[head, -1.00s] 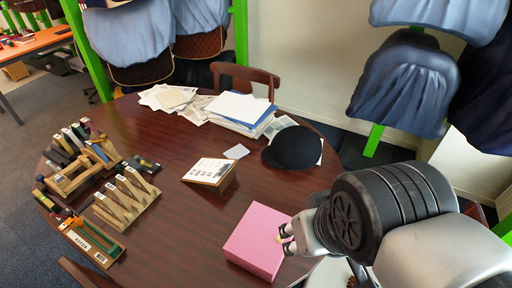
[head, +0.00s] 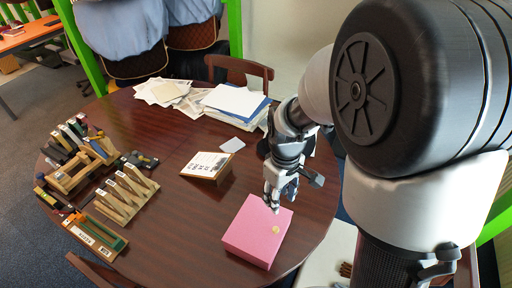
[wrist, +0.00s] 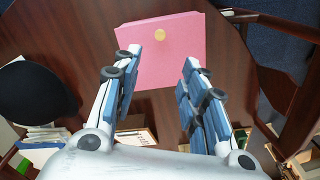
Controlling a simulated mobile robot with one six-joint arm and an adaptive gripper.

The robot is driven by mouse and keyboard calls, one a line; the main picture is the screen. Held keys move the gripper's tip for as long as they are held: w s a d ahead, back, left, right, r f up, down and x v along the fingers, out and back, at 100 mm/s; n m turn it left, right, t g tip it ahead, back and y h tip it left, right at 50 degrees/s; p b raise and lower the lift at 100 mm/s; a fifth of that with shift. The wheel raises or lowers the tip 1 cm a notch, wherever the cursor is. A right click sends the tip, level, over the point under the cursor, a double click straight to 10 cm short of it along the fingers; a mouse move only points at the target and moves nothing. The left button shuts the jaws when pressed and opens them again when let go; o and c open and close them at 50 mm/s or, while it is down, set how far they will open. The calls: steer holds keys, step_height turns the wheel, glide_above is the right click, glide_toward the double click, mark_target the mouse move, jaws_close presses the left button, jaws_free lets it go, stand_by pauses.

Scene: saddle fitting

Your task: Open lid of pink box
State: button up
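The pink box (head: 258,232) stands on the front right part of the table, and its lid looks shut. A small round yellow spot (head: 275,229) shows on its top. In the wrist view the pink box (wrist: 165,70) is ahead of my fingers, with the yellow spot (wrist: 160,35) near its far edge. My gripper (head: 273,202) points down near the back edge of the box in the head view. It also shows in the wrist view (wrist: 162,58), where its two fingers are wide apart with nothing between them. I cannot tell whether a fingertip touches the box.
The dark wooden table (head: 180,225) is bare left of the box. A small framed card (head: 207,166) stands behind it, and a black cap (wrist: 35,92) lies nearby. Wooden tool racks (head: 125,195) fill the left side. Papers (head: 237,103) lie at the back. A chair (wrist: 300,100) is close.

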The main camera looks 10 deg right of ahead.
mark_target(276, 229)
step_height(276, 229, down, 18)
steer(key=b, duration=0.5)
steer(key=shift+r+b, duration=0.1)
steer(key=shift+b, duration=0.3)
jaws_close()
stand_by(0.3)
